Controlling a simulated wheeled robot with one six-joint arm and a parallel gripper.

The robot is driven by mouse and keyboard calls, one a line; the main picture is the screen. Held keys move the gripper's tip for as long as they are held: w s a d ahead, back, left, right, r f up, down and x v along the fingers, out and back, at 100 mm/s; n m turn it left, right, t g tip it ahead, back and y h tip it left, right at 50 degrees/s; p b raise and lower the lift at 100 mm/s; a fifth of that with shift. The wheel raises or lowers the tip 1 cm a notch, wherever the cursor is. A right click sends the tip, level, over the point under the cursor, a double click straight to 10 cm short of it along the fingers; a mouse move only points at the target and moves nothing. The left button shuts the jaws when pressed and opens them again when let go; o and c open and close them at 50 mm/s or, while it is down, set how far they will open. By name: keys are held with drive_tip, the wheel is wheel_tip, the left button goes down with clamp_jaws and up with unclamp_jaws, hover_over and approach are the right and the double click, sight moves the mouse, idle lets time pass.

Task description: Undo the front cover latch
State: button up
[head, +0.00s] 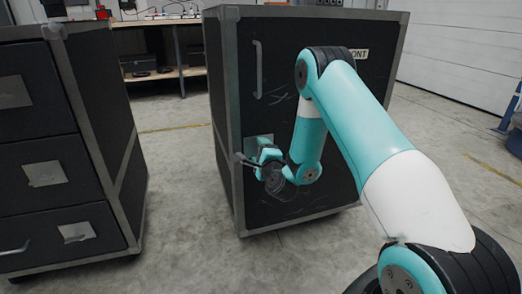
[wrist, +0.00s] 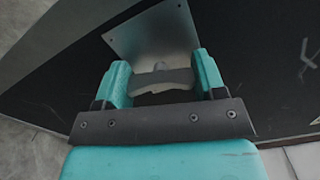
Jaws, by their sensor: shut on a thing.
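The black case (head: 300,100) with grey metal edges stands in the middle of the head view, its cover facing me. The label (head: 362,54) shows only "ONT"; my arm hides the rest. The latch's square metal plate (head: 259,143) sits low on the cover's left side and also shows in the wrist view (wrist: 150,35). My gripper (head: 258,160) is at the plate. In the wrist view its two teal fingers (wrist: 162,80) are shut on the grey latch handle (wrist: 163,77), just off the plate. The gripper partly hides the latch in the head view.
A black drawer cabinet (head: 100,110) stands close on the left, with a floor gap between it and the case. A vertical handle (head: 258,68) is above the latch. A workbench (head: 165,73) is behind. Open floor (head: 440,130) lies to the right.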

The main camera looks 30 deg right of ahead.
drive_tip(key=shift+n+p, duration=0.45)
drive_tip(key=shift+n, duration=0.95)
drive_tip(key=o, duration=0.9)
drive_tip(key=shift+s+a+f, duration=0.1)
